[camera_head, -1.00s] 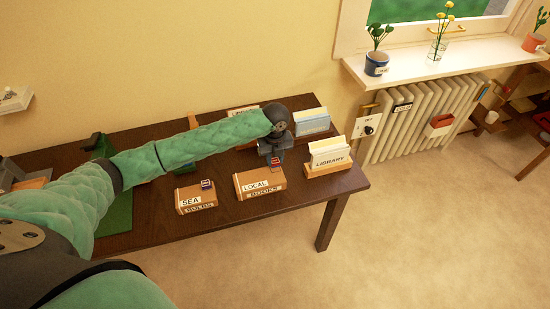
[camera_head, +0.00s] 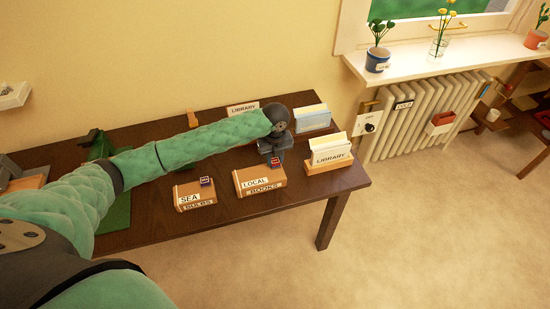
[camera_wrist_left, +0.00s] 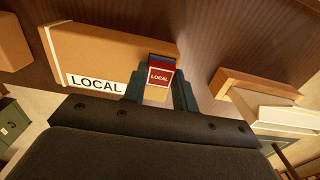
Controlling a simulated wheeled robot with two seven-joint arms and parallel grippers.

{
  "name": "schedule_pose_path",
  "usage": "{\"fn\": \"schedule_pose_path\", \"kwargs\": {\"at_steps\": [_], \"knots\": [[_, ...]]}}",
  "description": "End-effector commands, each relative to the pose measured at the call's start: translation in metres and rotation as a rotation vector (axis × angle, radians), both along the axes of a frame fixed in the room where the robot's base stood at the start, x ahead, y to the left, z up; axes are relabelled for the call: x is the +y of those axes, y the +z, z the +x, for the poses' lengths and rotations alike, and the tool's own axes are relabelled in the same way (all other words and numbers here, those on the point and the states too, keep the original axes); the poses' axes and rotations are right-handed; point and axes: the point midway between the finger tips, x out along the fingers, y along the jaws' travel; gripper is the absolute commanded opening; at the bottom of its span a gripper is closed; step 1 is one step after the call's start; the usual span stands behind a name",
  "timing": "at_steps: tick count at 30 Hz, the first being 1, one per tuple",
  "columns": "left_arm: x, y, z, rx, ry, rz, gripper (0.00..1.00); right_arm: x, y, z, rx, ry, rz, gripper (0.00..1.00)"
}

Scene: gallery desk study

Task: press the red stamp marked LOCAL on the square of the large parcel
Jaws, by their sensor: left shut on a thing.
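My left gripper (camera_head: 274,158) is shut on the red stamp (camera_head: 275,161) marked LOCAL. In the left wrist view the stamp (camera_wrist_left: 160,76) sits between the two fingers (camera_wrist_left: 160,85), its label facing the camera. The large brown parcel (camera_head: 251,187), labelled LOCAL and BOOKS, lies on the table under the gripper. In the wrist view the stamp covers one end of this parcel (camera_wrist_left: 110,50). Stamp and gripper hide that part, and I cannot see the square or tell whether the stamp touches the parcel. My right gripper is not in view.
A smaller SEA BULBS parcel (camera_head: 184,188) lies to the left, with another small stamp (camera_head: 206,181) on it. A LIBRARY card holder (camera_head: 330,165) stands close on the right, with a blue-and-white one (camera_head: 313,118) behind. Bare dark table (camera_head: 235,209) shows in front of the parcels.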

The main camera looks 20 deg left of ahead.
Motion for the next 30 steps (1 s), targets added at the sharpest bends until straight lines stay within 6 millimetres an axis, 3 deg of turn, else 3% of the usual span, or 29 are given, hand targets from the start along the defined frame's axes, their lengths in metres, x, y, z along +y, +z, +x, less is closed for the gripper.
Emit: {"fn": "schedule_pose_path", "kwargs": {"at_steps": [30], "knots": [[-0.0001,-0.0062,0.0,0.0,0.0,0.0,0.1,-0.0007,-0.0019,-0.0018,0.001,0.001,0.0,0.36]]}}
